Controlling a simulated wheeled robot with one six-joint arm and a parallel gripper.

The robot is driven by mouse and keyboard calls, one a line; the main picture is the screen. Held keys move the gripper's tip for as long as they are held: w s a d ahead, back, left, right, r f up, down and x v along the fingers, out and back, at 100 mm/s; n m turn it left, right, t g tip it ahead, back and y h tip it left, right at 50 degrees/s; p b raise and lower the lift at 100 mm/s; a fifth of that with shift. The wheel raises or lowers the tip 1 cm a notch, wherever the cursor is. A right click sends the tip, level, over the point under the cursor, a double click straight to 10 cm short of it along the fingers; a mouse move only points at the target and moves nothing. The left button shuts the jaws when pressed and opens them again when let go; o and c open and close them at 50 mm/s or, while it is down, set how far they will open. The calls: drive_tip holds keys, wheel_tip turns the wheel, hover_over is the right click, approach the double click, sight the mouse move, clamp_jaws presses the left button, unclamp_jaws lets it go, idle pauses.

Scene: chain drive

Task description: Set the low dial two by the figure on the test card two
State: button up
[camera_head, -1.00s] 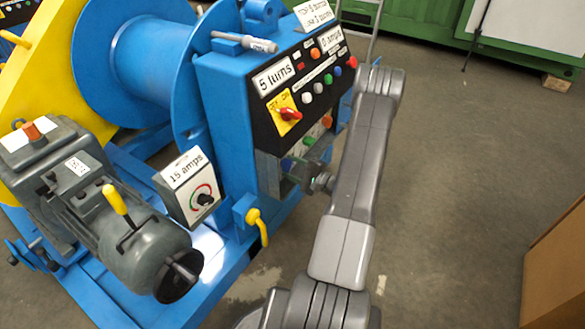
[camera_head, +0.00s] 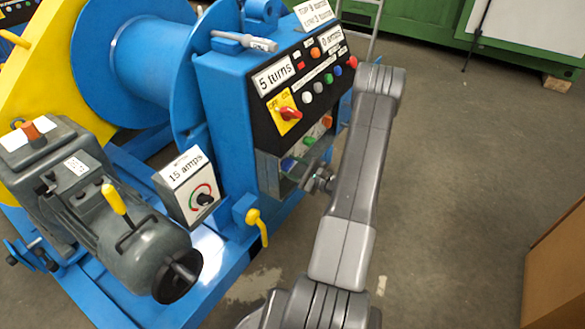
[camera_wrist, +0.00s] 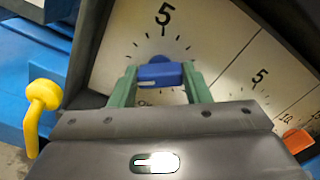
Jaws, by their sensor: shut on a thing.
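The lower dial panel sits in a recess under the black control panel. It carries a blue knob (camera_head: 288,164), a green knob (camera_head: 309,141) and an orange knob (camera_head: 326,122). In the wrist view my gripper (camera_wrist: 160,75) is shut on the blue knob (camera_wrist: 160,74), its greenish fingers at both sides. The dial face (camera_wrist: 190,25) around it shows ticks and a 5 at the top; its lower part is hidden. Which way the knob points is unclear. A white card (camera_head: 312,14) stands on top of the cabinet, with print too blurred to read surely.
The black panel (camera_head: 262,112) above bears a red switch, buttons and labels "5 turns" and "0 amps". A "15 amps" meter box (camera_head: 183,183) stands left. A yellow lever (camera_head: 258,225) sticks out close by. The orange knob (camera_wrist: 298,140) is at right. Open floor lies right.

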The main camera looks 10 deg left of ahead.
drive_tip(key=m, duration=0.4)
drive_tip(key=shift+m, duration=0.3)
drive_tip(key=m+p, duration=0.1)
drive_tip(key=m, duration=0.3)
drive_tip(key=shift+w+m, duration=0.1)
drive_tip(key=shift+m, duration=0.3)
drive_tip(key=o, duration=1)
drive_tip(key=shift+d, duration=0.1)
drive_tip(key=p+v, duration=0.2)
drive_tip(key=v, duration=1.1)
drive_tip(key=shift+d, duration=0.35)
